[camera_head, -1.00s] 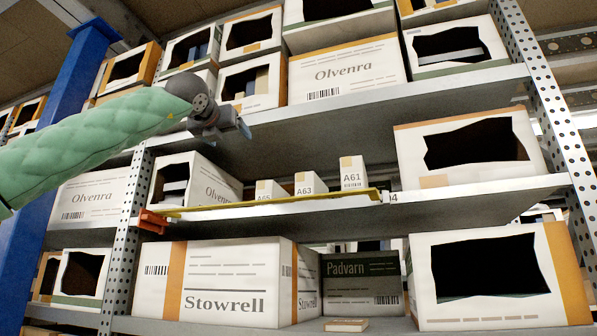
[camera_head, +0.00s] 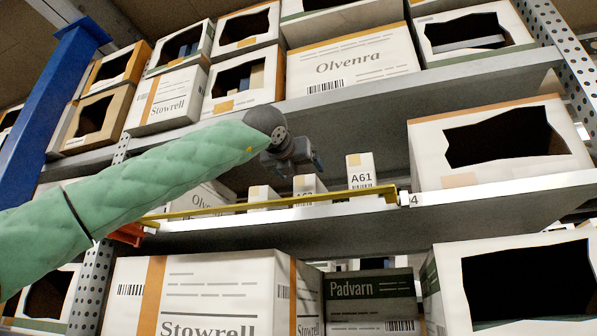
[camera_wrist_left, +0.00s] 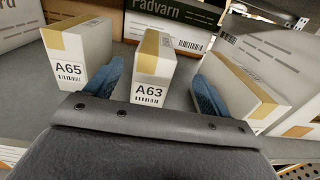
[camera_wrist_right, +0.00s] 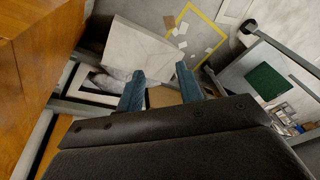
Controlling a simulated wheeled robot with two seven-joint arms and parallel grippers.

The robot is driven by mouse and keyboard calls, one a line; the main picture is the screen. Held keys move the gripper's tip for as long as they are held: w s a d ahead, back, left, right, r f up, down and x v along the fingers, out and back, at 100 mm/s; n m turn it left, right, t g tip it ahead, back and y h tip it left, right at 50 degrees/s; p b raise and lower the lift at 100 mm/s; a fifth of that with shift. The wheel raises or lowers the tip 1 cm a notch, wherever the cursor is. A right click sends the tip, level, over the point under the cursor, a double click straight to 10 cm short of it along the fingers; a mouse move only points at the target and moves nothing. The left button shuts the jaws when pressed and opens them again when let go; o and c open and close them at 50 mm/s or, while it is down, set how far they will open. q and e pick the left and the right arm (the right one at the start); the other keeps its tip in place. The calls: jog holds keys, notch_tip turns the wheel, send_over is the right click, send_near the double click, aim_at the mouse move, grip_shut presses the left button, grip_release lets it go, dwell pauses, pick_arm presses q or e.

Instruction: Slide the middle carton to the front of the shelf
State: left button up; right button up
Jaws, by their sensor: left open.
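The middle carton, a small white box with a tan stripe marked A63 (camera_wrist_left: 148,92), stands on the shelf between cartons A65 (camera_wrist_left: 78,52) and A61 (camera_wrist_left: 238,85). In the head view the middle carton (camera_head: 306,187) is partly covered by the yellow strip. My left gripper (camera_head: 300,160) hangs in front of and above it, open. In the left wrist view its two blue fingers show on either side of A63, with gaps; I cannot tell how deep they reach. My right gripper (camera_wrist_right: 158,70) is open and empty, away from the cartons, looking down at the floor.
A yellow strip (camera_head: 245,206) runs along the front edge of the shelf. A large open box (camera_head: 500,145) stands right of the cartons. The shelf above (camera_head: 420,92) overhangs them. A Padvarn box (camera_head: 370,300) and Stowrell box (camera_head: 215,290) stand below.

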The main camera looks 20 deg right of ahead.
aim_at(304, 178)
pick_arm(q)
jog(key=shift+w+d+f, duration=0.1)
jog(key=shift+w+f, duration=0.05)
jog(key=shift+w, duration=0.3)
jog(key=shift+w+d+f, duration=0.1)
jog(key=shift+w+f, duration=0.05)
jog(key=shift+w, duration=0.25)
jog(key=shift+w+d+p, duration=0.15)
jog(key=shift+w+p, duration=0.2)
jog(key=shift+p, duration=0.05)
jog(key=shift+w+d+r+p, duration=0.25)
jog(key=shift+w+d+p, duration=0.15)
jog(key=shift+d+p, duration=0.1)
jog(key=p+x, duration=0.1)
jog(key=x, duration=0.3)
jog(key=shift+w+f+p, duration=0.15)
jog(key=shift+f+p, duration=0.05)
jog(key=shift+p, duration=0.1)
jog(key=shift+w+d, duration=0.1)
jog(key=shift+w, duration=0.05)
jog(key=shift+w+d, duration=0.1)
jog(key=shift+w, duration=0.15)
pick_arm(e)
notch_tip(304, 178, down, 6)
jog(key=w+d, duration=0.1)
jog(key=shift+w+d+g+h, duration=0.15)
jog(key=shift+d+g+h, duration=0.15)
jog(key=shift+d+g, duration=0.1)
pick_arm(q)
jog(key=shift+s, duration=0.1)
